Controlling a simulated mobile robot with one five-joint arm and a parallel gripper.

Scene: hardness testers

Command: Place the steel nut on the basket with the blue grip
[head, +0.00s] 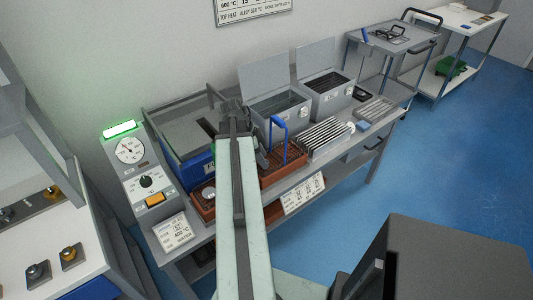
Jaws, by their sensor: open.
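A blue grip (278,124) stands upright over the reddish-brown rack area in the middle of the bench; the basket under it is hard to make out. A small grey, nut-like piece (38,270) sits on a dark plate at the lower left. A brass-coloured one (69,254) sits beside it. A pale round piece (208,193) lies in a brown tray left of my arm; I cannot tell if it is a nut. My gripper (231,110) is open, left of the blue grip and above the bench. My arm hides part of the bench.
A gauge box (130,150) with a lit green display stands left of the bench. Two grey lidded boxes (277,105) (333,93) stand at the back. A slatted rack (325,138) lies in front of them. Trolleys stand at the upper right. Blue floor (430,140) is open at right.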

